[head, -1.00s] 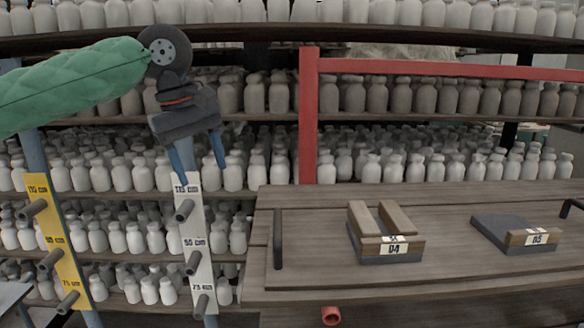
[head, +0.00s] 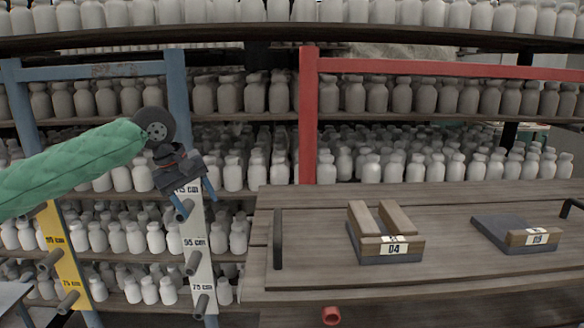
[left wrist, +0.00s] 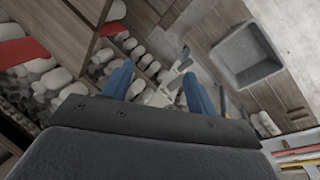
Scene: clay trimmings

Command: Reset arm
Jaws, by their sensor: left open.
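My left gripper (head: 196,202) hangs at the left of the head view on its green-sleeved arm. Its two blue fingers point down and are apart, with nothing between them. It is in front of the upper part of the white post marked in cm (head: 195,243) and overlaps its top peg in the picture. I cannot tell whether it touches the post. In the left wrist view the blue fingers (left wrist: 156,85) are spread, with the floor and white jars beyond them. My right gripper is not in view.
A wooden table (head: 350,280) with a black handle (head: 278,240) and blocks labelled 04 (head: 392,246) and 05 (head: 535,238) stands at right. A yellow marked post (head: 65,262) is at left. Shelves of white jars fill the back. A grey bin (left wrist: 247,55) shows in the wrist view.

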